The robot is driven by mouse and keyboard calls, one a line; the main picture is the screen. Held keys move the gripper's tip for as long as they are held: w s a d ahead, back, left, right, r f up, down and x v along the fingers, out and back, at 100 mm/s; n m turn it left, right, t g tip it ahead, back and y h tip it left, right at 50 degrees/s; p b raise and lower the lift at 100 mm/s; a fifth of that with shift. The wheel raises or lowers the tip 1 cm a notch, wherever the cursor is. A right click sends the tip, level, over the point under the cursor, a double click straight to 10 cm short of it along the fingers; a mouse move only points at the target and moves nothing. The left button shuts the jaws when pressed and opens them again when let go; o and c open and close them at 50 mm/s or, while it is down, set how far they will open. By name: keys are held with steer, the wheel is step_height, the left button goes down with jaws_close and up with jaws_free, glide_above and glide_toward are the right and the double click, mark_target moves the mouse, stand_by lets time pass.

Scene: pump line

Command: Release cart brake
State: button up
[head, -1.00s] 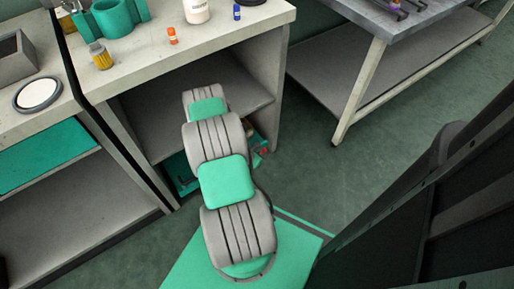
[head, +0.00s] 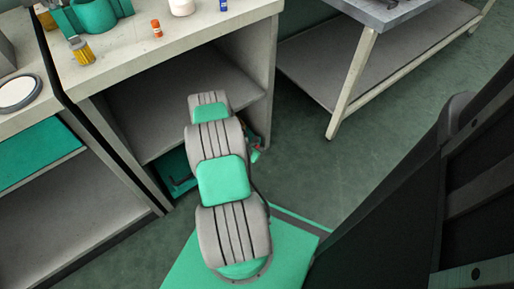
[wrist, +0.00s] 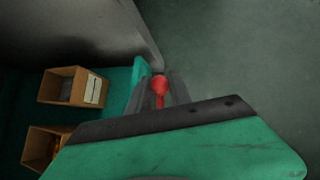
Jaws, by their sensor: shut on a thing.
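A red knob on a short stem, the brake lever (wrist: 160,89), stands beside the teal cart in the wrist view. My gripper (wrist: 160,97) is shut on it, with a dark finger on each side. The cart's teal deck (wrist: 20,135) spreads on the left and its raised edge comes up close to the knob. In the head view a part of the teal cart (head: 176,172) shows low under the workbench.
Two open cardboard boxes, an upper one (wrist: 75,87) and a lower one (wrist: 40,147), stand on the cart. The concrete workbench (head: 130,62) overhangs it, with bottles and a brush on top. A metal table (head: 372,60) stands at right. Green floor (head: 330,175) between is clear.

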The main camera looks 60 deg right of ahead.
jaws_close()
stand_by(0.8)
